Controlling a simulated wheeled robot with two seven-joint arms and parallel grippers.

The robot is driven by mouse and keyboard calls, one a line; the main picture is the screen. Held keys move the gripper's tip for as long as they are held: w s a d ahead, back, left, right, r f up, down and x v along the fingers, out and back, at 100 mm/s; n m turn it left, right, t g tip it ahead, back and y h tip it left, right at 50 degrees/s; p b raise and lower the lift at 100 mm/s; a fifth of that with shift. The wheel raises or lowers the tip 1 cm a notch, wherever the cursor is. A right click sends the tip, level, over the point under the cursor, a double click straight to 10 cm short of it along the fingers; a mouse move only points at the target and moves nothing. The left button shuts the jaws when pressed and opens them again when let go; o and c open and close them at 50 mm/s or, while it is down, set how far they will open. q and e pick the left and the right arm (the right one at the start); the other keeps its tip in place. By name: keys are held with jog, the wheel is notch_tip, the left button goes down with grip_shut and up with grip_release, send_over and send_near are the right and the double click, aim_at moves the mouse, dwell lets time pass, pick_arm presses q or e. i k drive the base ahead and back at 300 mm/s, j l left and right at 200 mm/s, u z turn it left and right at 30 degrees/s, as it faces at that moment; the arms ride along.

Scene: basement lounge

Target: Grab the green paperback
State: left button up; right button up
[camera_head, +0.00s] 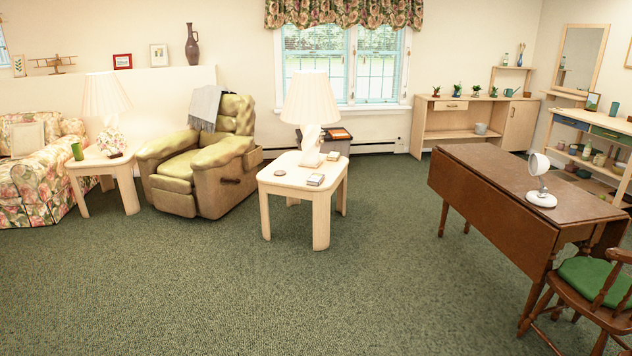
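A small upright green object (77,151) stands at the left edge of the left side table (95,163). It is too small to tell whether it is a paperback or a cup. A small flat item (316,180), like a little stack of books or cards, lies on the middle side table (282,178); no green cover is clear on it. Neither of my grippers shows in the head view.
A green recliner (178,170) stands between the two side tables, and a floral sofa (38,185) is at far left. A brown drop-leaf table (490,175) and wooden chair (600,290) fill the right. The green carpet (270,290) in front is clear.

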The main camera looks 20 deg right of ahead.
aim_at(334, 156)
jog(key=i+l+z, duration=0.2)
jog(key=i, duration=1.25)
jog(key=i+j+z, duration=0.2)
jog(key=i, duration=1.25)
jog(key=i+j+z, duration=0.15)
jog(key=i+z, duration=0.3)
jog(key=i+j+z, duration=0.3)
jog(key=i+z, duration=0.15)
jog(key=i+j+z, duration=0.75)
jog(key=j+z, duration=0.15)
jog(key=j, duration=0.15)
jog(key=i+j+z, duration=0.25)
jog(key=j+z, duration=0.2)
jog(key=j, duration=0.2)
